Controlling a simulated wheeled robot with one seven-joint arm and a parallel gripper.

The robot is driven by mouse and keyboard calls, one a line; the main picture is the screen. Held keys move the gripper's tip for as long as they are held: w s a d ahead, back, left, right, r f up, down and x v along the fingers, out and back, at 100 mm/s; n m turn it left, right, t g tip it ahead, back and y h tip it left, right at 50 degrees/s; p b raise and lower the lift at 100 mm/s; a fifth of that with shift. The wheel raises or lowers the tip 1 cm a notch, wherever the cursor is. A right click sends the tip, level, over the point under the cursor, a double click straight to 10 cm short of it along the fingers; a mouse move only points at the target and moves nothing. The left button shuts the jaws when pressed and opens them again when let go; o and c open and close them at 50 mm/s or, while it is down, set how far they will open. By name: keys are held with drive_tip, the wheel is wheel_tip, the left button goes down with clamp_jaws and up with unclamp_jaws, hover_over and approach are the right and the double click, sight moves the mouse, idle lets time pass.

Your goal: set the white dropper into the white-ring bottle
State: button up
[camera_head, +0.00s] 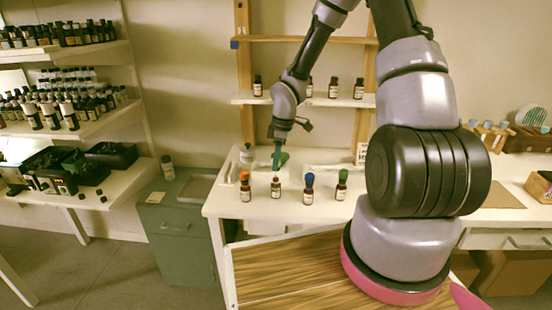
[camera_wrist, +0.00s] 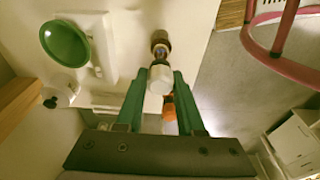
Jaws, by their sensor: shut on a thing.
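My gripper (camera_head: 277,165) points down over the white table, its green fingers just above the second bottle from the left in the head view. In the wrist view my gripper (camera_wrist: 163,80) is shut on the white dropper (camera_wrist: 160,79), whose pale bulb shows between the fingertips. An amber bottle (camera_wrist: 160,42) with a dark top stands just beyond it in the wrist view. In the head view the open-looking amber bottle (camera_head: 276,188) stands below the fingers; its ring colour is too small to tell. The dropper's lower tip is hidden.
Close by stand an orange-topped bottle (camera_head: 245,186), a blue-topped bottle (camera_head: 308,188) and a green-topped bottle (camera_head: 341,185). A green round dish (camera_wrist: 65,43) lies beside a white tray (camera_wrist: 101,45). A shelf (camera_head: 290,98) with small bottles is behind.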

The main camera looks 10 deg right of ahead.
drive_tip(key=shift+f, duration=0.3)
drive_tip(key=shift+f, duration=0.2)
drive_tip(key=shift+f, duration=1.25)
drive_tip(key=o, duration=0.8)
drive_tip(key=shift+r, duration=3.5)
